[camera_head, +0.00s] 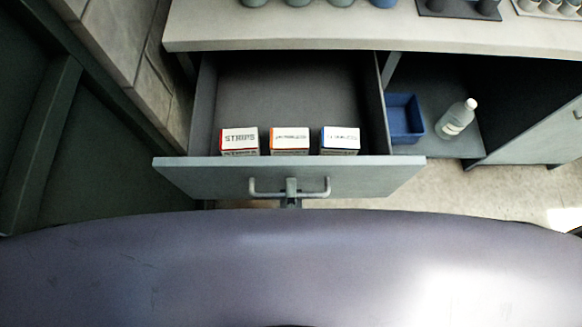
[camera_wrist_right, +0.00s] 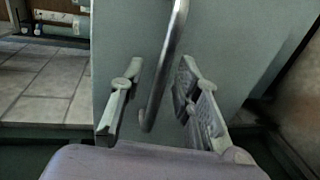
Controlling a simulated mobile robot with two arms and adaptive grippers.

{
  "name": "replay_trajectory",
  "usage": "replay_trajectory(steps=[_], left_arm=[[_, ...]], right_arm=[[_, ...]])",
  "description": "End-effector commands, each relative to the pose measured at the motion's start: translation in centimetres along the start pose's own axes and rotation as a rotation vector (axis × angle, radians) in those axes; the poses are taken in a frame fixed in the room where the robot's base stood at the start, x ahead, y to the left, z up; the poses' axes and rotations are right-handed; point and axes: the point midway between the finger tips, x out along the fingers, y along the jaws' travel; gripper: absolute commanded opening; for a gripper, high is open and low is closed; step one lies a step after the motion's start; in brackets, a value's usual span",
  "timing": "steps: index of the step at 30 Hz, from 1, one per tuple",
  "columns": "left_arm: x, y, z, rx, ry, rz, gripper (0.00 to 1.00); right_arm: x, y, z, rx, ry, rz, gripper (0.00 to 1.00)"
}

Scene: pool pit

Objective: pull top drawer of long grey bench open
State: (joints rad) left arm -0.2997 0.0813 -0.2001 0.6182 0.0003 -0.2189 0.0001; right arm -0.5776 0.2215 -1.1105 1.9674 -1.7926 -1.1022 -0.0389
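The top drawer (camera_head: 285,90) of the long grey bench (camera_head: 370,30) stands pulled well out, its inside visible from above. Its grey front (camera_head: 215,178) carries a metal bar handle (camera_head: 318,190). My right gripper (camera_head: 291,187) is at the middle of the handle, mostly hidden below the drawer front. In the right wrist view, the fingers of my right gripper (camera_wrist_right: 160,85) stand apart on either side of the handle bar (camera_wrist_right: 172,45), with gaps visible. The drawer front (camera_wrist_right: 115,40) fills the middle of that view. My left gripper is not in view.
Three small boxes, red-edged (camera_head: 239,140), orange-edged (camera_head: 289,140) and blue-edged (camera_head: 340,140), stand at the drawer's front. A blue bin (camera_head: 404,118) and a white bottle (camera_head: 456,119) sit on an open shelf right of it. A stone wall (camera_head: 125,40) is close on the left.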

Motion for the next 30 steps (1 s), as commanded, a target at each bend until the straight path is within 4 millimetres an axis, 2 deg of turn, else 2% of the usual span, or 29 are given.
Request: replay_trajectory(steps=[12,18,26,27,30], left_arm=[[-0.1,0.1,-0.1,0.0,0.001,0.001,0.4],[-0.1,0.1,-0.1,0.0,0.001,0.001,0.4],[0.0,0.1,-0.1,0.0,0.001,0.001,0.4],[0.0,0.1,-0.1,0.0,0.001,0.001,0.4],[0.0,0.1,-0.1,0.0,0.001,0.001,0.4]], right_arm=[[-6.4,-0.4,-0.1,-0.005,0.009,-0.011,0.3],[-7.8,-0.3,-0.1,-0.009,0.009,-0.007,0.3],[-8.0,-0.3,0.0,-0.01,0.007,-0.004,0.3],[-3.8,1.6,1.8,-0.003,-0.06,0.08,0.3],[-3.8,1.6,1.8,-0.002,-0.06,0.08,0.3]])
